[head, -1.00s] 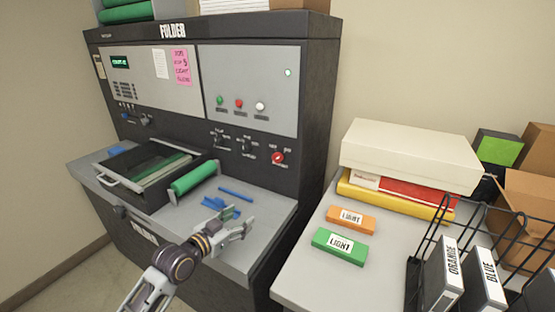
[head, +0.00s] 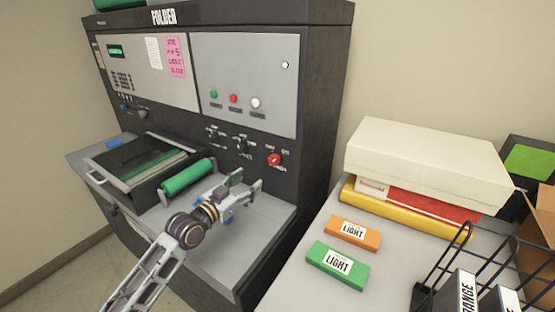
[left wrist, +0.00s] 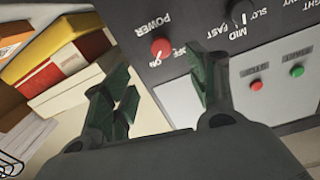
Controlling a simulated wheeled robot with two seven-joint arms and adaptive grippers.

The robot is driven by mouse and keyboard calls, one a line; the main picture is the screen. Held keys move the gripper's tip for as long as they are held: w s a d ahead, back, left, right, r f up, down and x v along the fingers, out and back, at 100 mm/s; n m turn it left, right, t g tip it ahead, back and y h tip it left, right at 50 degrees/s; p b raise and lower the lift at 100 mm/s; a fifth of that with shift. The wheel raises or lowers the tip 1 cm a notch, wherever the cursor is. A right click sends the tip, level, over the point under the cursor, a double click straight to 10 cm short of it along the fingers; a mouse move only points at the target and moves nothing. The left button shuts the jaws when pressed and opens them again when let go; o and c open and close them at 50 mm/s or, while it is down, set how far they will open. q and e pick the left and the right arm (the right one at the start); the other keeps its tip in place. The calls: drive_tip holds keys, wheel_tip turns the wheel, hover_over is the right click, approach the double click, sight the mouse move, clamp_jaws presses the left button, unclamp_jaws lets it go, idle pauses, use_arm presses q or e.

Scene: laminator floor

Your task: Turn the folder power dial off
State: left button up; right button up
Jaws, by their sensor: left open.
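The power dial is a red round knob (head: 274,160) at the lower right of the dark folder front (head: 320,120). It also shows in the left wrist view (left wrist: 160,48), below the word POWER, with the picture turned over. The ON and OFF marks sit beside it; which one the knob points to is too small to tell for sure. My left gripper (head: 247,182) is open and empty, in front of the panel and a little below and left of the dial. Its two fingers (left wrist: 165,85) stand apart, and the dial shows beyond the gap, untouched. My right gripper is not in view.
Dark selector knobs (head: 240,144) sit left of the dial, with small green, red and white buttons above. A green roller (head: 187,178) lies left of my gripper. At right, a side table holds orange (head: 352,232) and green LIGHT boxes (head: 338,265), a white box and a wire rack.

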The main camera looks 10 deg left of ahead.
use_arm(q)
drive_tip(key=shift+w+r, duration=0.1)
drive_tip(key=shift+w, duration=0.1)
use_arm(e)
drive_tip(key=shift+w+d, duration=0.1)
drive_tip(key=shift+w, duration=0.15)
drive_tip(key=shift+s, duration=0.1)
use_arm(q)
drive_tip(key=p, duration=0.1)
approach(272, 162)
drive_tip(key=shift+x, duration=3.75)
drive_tip(key=shift+p+x, duration=0.3)
drive_tip(key=shift+x, duration=0.9)
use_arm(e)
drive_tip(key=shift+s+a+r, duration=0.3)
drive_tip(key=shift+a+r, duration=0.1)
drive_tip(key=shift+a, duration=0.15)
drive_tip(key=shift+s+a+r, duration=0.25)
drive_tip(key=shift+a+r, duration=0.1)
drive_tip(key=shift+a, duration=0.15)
use_arm(q)
drive_tip(key=c, duration=1)
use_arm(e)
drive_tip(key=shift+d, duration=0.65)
